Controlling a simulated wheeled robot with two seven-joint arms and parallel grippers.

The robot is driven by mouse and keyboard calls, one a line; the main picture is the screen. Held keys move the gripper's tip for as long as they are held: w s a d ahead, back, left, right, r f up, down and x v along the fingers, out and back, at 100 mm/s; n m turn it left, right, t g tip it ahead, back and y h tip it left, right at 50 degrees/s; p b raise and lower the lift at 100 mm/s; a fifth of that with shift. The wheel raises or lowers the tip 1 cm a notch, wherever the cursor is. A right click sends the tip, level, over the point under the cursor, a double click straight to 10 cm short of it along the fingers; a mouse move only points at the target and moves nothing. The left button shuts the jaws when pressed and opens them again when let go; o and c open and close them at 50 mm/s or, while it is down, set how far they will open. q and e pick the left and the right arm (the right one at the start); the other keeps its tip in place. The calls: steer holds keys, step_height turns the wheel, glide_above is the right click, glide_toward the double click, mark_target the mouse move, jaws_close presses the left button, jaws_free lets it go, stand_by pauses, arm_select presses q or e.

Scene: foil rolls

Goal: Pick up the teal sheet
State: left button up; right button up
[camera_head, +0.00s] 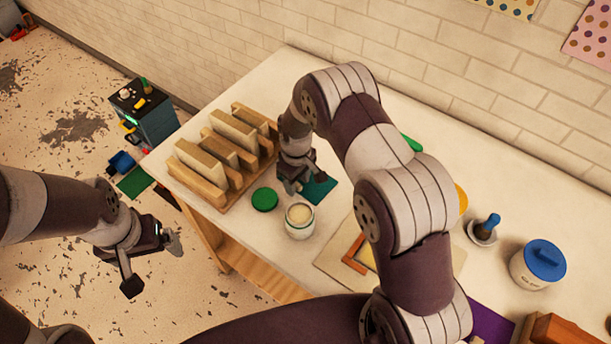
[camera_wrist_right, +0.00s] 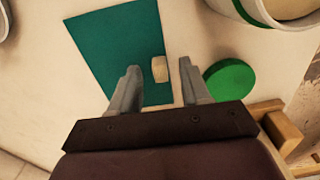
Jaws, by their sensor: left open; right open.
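The teal sheet (camera_head: 321,189) lies flat on the white table, partly hidden behind my right gripper (camera_head: 294,186) in the head view. In the right wrist view the sheet (camera_wrist_right: 112,45) shows as a dark teal rectangle, with a small pale block (camera_wrist_right: 159,69) at its edge. My right gripper (camera_wrist_right: 160,68) is open and points down over that edge, with the pale block between its fingers in the picture. I cannot tell whether the fingers touch the sheet. My left gripper (camera_head: 153,265) is open and empty, out over the floor to the left of the table.
A wooden rack (camera_head: 226,150) with upright slats stands left of the sheet. A green lid (camera_head: 265,199) and an open jar (camera_head: 299,221) are close in front. A blue-lidded jar (camera_head: 538,266) and blue-handled tool (camera_head: 488,226) stand right. My right arm hides the table's middle.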

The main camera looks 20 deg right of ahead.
steer(key=shift+s+f, duration=0.1)
steer(key=shift+f, duration=0.2)
jaws_close()
steer(key=shift+r, duration=0.1)
